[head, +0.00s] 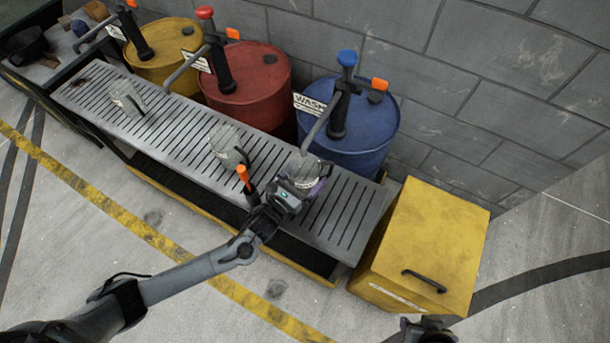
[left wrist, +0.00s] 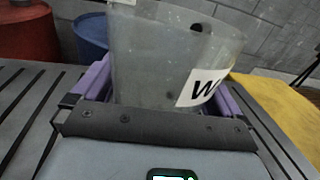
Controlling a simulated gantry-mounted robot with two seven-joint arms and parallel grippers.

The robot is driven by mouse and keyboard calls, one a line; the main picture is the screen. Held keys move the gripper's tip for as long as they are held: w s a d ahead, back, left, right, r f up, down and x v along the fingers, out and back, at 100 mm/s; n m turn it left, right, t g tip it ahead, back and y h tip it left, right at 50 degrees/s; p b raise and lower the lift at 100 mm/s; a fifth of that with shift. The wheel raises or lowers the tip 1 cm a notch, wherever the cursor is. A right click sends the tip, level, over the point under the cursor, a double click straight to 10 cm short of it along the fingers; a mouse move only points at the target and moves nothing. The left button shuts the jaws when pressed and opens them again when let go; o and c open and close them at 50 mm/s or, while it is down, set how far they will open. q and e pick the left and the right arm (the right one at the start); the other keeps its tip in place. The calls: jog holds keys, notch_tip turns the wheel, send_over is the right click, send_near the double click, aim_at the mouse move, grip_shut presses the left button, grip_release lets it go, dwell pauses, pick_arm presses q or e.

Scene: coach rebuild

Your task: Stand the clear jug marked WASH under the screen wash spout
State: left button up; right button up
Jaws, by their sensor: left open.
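The clear jug (head: 304,167) stands upright on the slatted grating near its right end. In the left wrist view the jug (left wrist: 165,65) shows a white label beginning with W. My left gripper (head: 303,185) is open, its purple fingers on either side of the jug's lower part; I cannot tell whether they touch it. The blue drum (head: 365,130) behind carries a WASH sign (head: 309,105). Its grey spout (head: 322,121) slopes down to just above the jug in the head view; exact alignment is unclear. A dark part of my right arm shows at the bottom edge; its jaws cannot be made out.
Two other clear jugs, one at the middle (head: 226,142) and one farther left (head: 127,99), stand on the grating (head: 185,125). Red (head: 250,85) and yellow (head: 165,55) drums with pumps stand behind. An orange-topped handle (head: 243,178) is close left of my gripper. A yellow box (head: 430,235) stands right.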

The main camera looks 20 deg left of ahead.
pick_arm(q)
jog(key=p+v, duration=0.2)
jog(key=v, duration=1)
jog(key=shift+s, duration=0.15)
